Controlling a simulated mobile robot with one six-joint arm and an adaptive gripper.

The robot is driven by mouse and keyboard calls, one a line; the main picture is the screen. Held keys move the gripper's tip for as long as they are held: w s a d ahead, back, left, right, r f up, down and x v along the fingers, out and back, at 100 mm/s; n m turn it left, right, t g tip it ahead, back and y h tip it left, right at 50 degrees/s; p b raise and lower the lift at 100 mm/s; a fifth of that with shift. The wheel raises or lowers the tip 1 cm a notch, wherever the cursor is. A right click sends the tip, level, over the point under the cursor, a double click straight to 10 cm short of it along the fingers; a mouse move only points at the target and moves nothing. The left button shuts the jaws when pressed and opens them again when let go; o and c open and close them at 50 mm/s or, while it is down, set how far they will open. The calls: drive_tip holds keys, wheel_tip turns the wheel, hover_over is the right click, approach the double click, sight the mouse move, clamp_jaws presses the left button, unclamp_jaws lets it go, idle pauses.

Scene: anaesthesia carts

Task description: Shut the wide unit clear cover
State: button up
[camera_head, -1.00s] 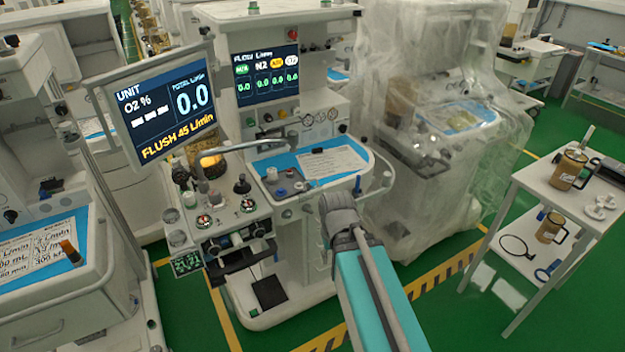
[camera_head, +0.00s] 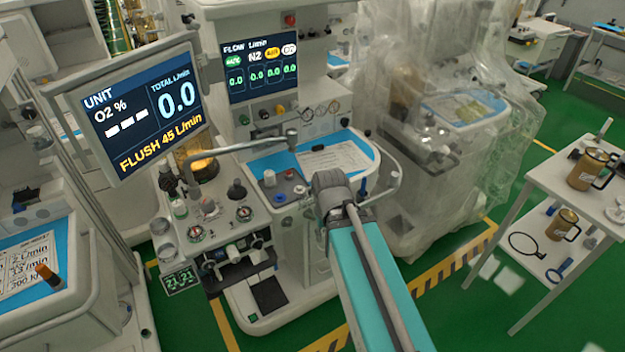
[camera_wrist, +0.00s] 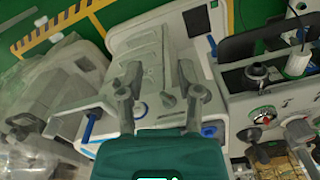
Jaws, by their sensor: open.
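The anaesthesia unit (camera_head: 285,120) with the lit screens stands in the middle of the head view, with a blue-topped work surface and a knob panel. I cannot make out a clear hinged cover on it for certain. Clear plastic sheeting (camera_head: 470,135) drapes over the unit to its right, and its edge shows at the left of the wrist view. My gripper (camera_wrist: 160,88) is open and empty in the wrist view, its fingers apart above a pale cart panel. In the head view my arm hides the gripper.
The tilted monitor (camera_head: 142,110) stands out at the left of the unit. A curved grey rail (camera_head: 385,185) edges the work surface near my arm. A white side table (camera_head: 560,200) with brown jugs stands at the right. Green floor with yellow-black tape is open between.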

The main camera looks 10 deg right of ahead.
drive_tip(key=shift+w, duration=0.3)
drive_tip(key=w+a+f+m+t+h+b, duration=0.1)
drive_tip(key=w+a+f+m+h+b, duration=0.15)
drive_tip(key=w+m+h+b, duration=0.5)
drive_tip(key=w+a+r+m+t+h+b, duration=0.2)
drive_tip(key=a+m+h+b, duration=0.1)
drive_tip(key=a+h+b, duration=0.1)
drive_tip(key=w+a+r+m+t+h+b, duration=0.2)
drive_tip(key=a+r+m+h+b, duration=0.1)
drive_tip(key=a+h+b, duration=0.1)
drive_tip(key=a+h, duration=0.1)
drive_tip(key=a, duration=0.1)
drive_tip(key=shift+w+a+h+b, duration=0.3)
drive_tip(key=shift+h, duration=0.05)
